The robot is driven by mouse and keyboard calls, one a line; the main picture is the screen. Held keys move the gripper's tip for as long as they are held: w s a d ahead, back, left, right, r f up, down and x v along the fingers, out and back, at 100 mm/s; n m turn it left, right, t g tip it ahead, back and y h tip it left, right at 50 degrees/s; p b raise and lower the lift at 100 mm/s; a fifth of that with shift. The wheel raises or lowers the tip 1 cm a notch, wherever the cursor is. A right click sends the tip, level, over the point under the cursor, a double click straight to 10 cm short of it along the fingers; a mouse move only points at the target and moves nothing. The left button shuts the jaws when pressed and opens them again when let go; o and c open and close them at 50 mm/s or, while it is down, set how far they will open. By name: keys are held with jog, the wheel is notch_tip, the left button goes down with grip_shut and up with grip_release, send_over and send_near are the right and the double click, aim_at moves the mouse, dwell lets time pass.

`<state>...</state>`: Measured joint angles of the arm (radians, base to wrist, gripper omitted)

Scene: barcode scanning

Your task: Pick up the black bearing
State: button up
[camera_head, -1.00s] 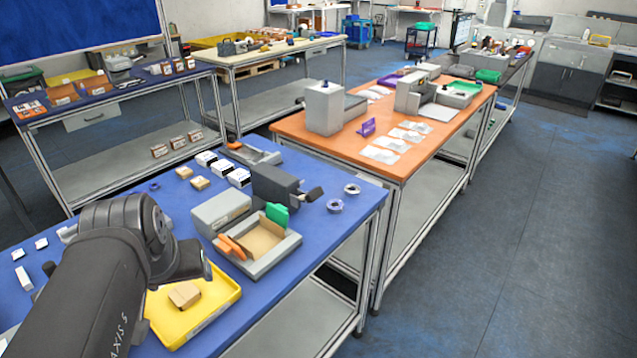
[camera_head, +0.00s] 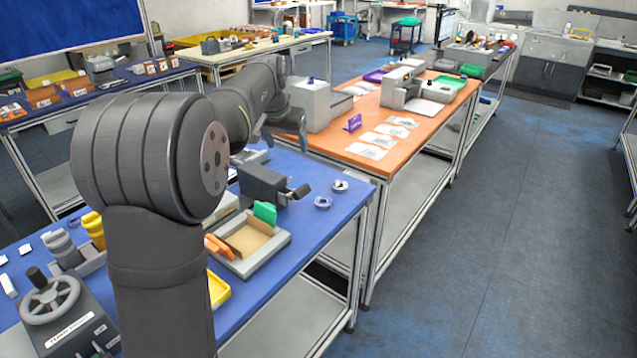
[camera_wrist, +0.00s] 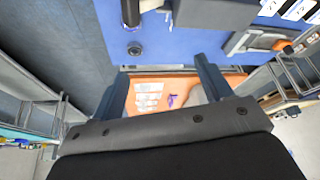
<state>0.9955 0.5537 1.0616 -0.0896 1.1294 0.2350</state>
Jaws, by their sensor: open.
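Two small rings lie on the blue table's right part in the head view, one nearer (camera_head: 322,202) and one by the edge (camera_head: 340,186). In the wrist view a dark ring (camera_wrist: 135,48), which looks like the black bearing, lies on the blue top near the table edge. I cannot tell for certain which head-view ring it is. My gripper (camera_head: 286,136) is open and empty, raised above the table's far side. Its two fingers (camera_wrist: 160,75) are spread wide in the wrist view, with the dark ring beyond them, apart from both.
A dark grey device (camera_head: 264,184) stands left of the rings. A grey tray (camera_head: 252,245) with orange and green items sits nearer. The orange table (camera_head: 350,145) with white packets and a tall grey box (camera_head: 310,103) stands behind.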

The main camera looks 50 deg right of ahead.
jog(key=s+d+f+m+g, duration=0.1)
jog(key=s+d+f, duration=0.15)
jog(key=d, duration=0.45)
jog(key=s+d+f+m, duration=0.1)
jog(key=s+d+f, duration=0.1)
jog(key=d+f, duration=0.35)
send_over(339, 186)
jog(key=a, duration=0.2)
jog(key=f, duration=0.9)
jog(key=shift+s+a, duration=0.1)
jog(key=shift+s, duration=0.15)
jog(key=shift+a+x, duration=0.2)
jog(key=shift+x, duration=2.6)
jog(key=c, duration=1.1)
jog(key=shift+c, duration=0.2)
